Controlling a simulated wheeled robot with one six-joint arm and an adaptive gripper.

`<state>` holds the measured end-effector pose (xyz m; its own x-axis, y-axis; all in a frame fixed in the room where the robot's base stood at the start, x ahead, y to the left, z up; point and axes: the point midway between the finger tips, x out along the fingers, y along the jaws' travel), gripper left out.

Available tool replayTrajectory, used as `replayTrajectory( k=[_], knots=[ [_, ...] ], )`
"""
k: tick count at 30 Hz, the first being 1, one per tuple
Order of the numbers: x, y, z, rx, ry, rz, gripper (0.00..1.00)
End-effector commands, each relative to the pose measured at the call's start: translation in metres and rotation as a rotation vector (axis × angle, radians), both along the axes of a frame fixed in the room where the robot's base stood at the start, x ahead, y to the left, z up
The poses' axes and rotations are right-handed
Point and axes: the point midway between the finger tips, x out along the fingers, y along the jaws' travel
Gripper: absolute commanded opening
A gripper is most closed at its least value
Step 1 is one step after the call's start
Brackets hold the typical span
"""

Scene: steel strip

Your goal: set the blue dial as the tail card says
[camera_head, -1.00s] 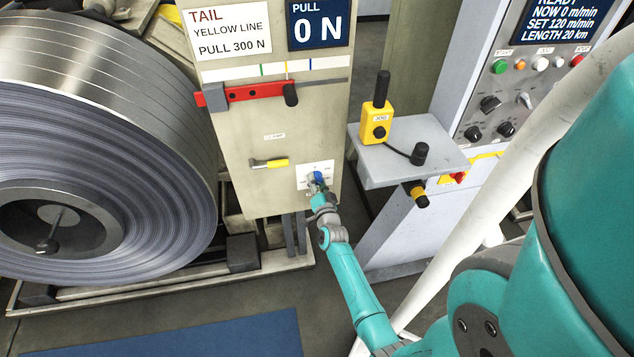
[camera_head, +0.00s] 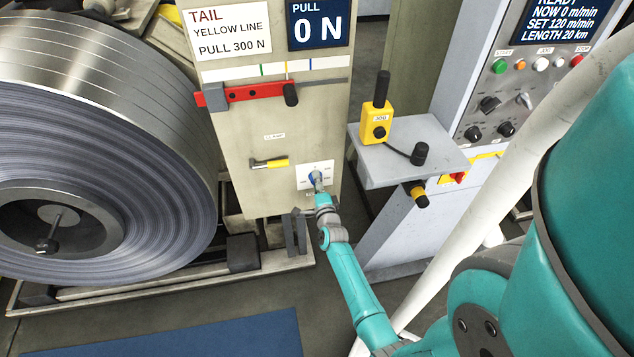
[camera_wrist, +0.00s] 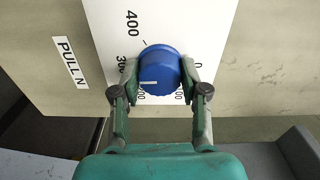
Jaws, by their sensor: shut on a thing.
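The tail card (camera_head: 231,34) reads "TAIL, YELLOW LINE, PULL 300 N". The display beside it (camera_head: 319,24) reads "PULL 0 N". The blue dial (camera_head: 315,176) is on a white plate low on the beige panel. In the wrist view the dial (camera_wrist: 160,68) sits between the two fingers of my gripper (camera_wrist: 162,85), which is shut on it. A white mark shows on the dial's face; I cannot tell exactly which number it points to. The scale shows 400 and 0; the numbers between are partly hidden by the fingers and dial.
A yellow-handled clamp lever (camera_head: 270,163) is left of the dial. A red bar (camera_head: 255,92) with a black knob is above. A grey shelf (camera_head: 440,160) with a yellow jog pendant (camera_head: 376,122) stands to the right. The big steel coil (camera_head: 180,120) is at left.

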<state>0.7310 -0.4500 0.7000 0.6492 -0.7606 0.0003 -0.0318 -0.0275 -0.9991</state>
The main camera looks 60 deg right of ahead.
Motion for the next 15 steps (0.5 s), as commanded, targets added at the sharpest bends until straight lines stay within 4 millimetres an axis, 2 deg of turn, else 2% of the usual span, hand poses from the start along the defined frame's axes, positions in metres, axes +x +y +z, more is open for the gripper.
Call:
replayTrajectory(
  k=[15],
  knots=[
    [-0.0003, 0.0005, -0.0015, 0.03, -0.031, 0.001, 0.09]
  ],
)
